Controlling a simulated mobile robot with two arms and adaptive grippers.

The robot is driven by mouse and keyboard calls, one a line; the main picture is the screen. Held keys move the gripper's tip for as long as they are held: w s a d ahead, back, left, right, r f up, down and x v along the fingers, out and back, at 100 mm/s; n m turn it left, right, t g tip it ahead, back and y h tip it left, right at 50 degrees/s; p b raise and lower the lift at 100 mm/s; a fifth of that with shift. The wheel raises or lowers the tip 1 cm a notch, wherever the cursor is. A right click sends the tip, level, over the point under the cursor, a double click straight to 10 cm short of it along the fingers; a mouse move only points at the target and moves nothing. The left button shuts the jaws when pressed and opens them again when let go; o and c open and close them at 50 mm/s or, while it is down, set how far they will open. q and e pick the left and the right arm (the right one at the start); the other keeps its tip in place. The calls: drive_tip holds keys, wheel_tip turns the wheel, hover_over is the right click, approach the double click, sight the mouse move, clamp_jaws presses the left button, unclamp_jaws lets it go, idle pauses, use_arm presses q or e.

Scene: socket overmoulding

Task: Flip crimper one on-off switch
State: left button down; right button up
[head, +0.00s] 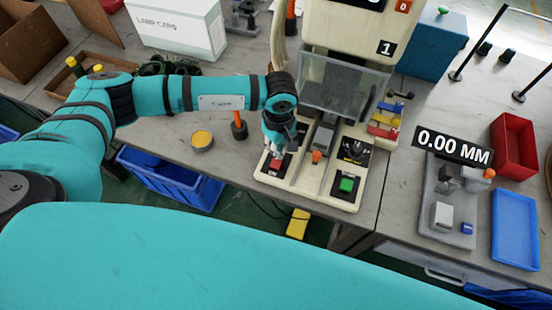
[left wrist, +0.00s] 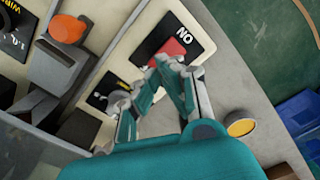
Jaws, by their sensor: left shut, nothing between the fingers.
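Crimper one (head: 335,95) is the cream machine marked 1 at the middle of the bench in the head view. Its on-off switch is a red rocker (left wrist: 172,50) on a black plate lettered ON in the left wrist view. My left gripper (left wrist: 168,66) is shut and empty, with its fingertips at the near edge of the red rocker. Whether they touch it I cannot tell. In the head view the left gripper (head: 279,150) points down over the front left corner of the base and partly hides the switch (head: 277,164). My right gripper is not in view.
A green button (head: 346,185), a black knob (head: 355,150) and an orange-tipped lever (head: 316,156) sit on the same base. A yellow-topped tin (head: 201,139) and an orange-handled tool (head: 238,125) stand to the left. Blue bins (head: 170,180) are below the bench edge.

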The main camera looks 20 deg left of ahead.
use_arm(q)
drive_tip(key=shift+f+b, duration=1.25)
drive_tip(key=shift+f, duration=0.05)
idle(0.4)
drive_tip(key=shift+r, duration=0.15)
drive_tip(key=shift+r+p, duration=0.45)
drive_tip(key=shift+r, duration=0.15)
drive_tip(key=shift+r+p, duration=1.25)
drive_tip(key=shift+r, duration=1.55)
